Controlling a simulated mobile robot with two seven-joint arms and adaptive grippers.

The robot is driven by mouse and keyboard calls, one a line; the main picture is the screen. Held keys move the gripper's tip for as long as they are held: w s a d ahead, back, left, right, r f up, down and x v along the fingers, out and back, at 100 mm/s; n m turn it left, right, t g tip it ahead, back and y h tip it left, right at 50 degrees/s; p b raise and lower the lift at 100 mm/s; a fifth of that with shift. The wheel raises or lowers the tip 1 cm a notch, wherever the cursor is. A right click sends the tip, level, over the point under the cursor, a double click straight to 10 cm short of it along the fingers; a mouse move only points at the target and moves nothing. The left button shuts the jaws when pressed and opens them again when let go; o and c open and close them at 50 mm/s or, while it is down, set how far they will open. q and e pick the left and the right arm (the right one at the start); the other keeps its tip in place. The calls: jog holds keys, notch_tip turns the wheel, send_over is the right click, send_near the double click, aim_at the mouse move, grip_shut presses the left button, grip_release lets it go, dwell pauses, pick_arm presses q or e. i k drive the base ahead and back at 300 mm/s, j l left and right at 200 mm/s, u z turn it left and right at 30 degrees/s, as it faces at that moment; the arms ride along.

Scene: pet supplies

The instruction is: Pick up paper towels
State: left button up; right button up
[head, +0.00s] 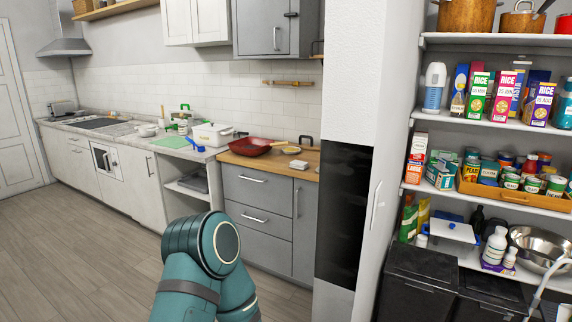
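I cannot make out paper towels anywhere in the head view. A small white item near a green object on the far counter is too small to identify. One of my teal arms rises from the bottom middle, bent at a joint, and hides part of the floor and lower cabinets. Neither of my grippers shows, so I cannot see whether they hold anything.
A pantry shelf (443,40) on the right holds rice boxes, cans, bottles and a steel bowl (540,250). Black bins (420,268) stand below. A wooden counter (232,158) carries a red pan (250,146). The wooden floor (60,255) at left is clear.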

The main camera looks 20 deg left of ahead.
aim_at(298, 164)
jog(key=i+j, duration=0.15)
jog(key=j, duration=0.25)
jog(key=i+j+u, duration=0.15)
jog(key=j, duration=0.3)
jog(key=i+j, duration=0.2)
jog(key=j, duration=0.2)
jog(key=i+j+u, duration=0.15)
jog(key=j, duration=0.25)
